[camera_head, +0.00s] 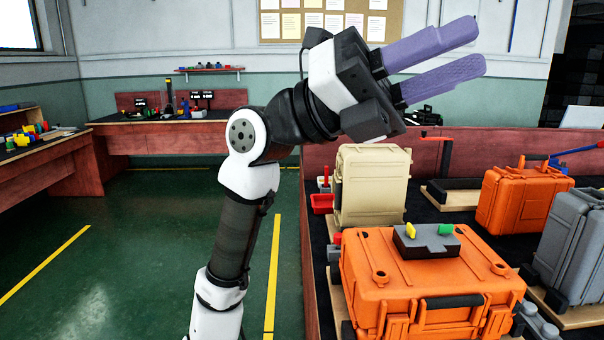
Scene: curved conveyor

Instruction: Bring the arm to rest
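My gripper (461,63) is raised at the top right of centre, with two purple fingers pointing right and slightly up. The fingers are apart, with a clear gap between them and nothing held. My arm stands bent, rising from the bottom left of centre to the gripper. The gripper is in the air above the cases and touches nothing that I can see.
An orange case (380,256) with a small grey block (427,243) on top stands at the front right. A beige case (366,196), another orange case (516,197) and a grey case (575,245) stand behind and beside it. Green floor (120,240) is clear at left.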

